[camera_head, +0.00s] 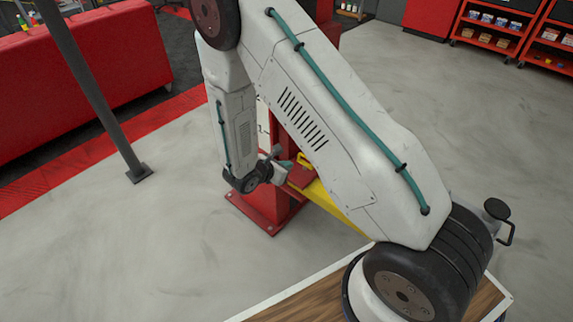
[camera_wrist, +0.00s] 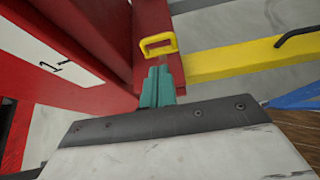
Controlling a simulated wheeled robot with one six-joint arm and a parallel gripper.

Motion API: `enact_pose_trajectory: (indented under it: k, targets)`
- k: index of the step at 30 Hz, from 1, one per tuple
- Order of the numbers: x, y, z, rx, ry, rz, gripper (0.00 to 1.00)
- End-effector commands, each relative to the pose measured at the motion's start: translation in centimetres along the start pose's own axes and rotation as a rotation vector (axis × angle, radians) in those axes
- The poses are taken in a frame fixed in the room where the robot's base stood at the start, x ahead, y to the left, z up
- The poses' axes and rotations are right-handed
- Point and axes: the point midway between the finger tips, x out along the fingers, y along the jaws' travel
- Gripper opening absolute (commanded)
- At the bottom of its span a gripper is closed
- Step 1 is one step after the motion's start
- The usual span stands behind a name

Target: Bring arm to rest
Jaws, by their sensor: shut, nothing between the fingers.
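My arm, white with a teal cable, crosses the middle of the head view. My gripper (camera_head: 284,165) is at the end of the folded forearm, close to a red post, and partly hidden by the arm. In the wrist view my gripper (camera_wrist: 157,88) shows as teal fingers, shut together with nothing between them. The fingertips point toward a yellow handle (camera_wrist: 159,45) on a red part. The picture shows a small distance or overlap there; I cannot tell whether they touch.
A red post (camera_head: 262,200) on a base plate stands behind my gripper, with a yellow beam (camera_head: 325,200) beside it. A dark pole (camera_head: 95,90) stands at left before a red cabinet (camera_head: 60,85). Red shelf carts (camera_head: 490,30) stand at back right. Grey floor lies open at right.

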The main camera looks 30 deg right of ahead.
Motion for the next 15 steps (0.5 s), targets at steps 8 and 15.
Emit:
enact_pose_trajectory:
  k: [8, 15]
  targets:
    - [0.1, -0.2, 0.1, 0.008, -0.005, -0.009, 0.00]
    - [-1.1, -5.0, 1.7, 0.132, -0.030, -0.204, 0.00]
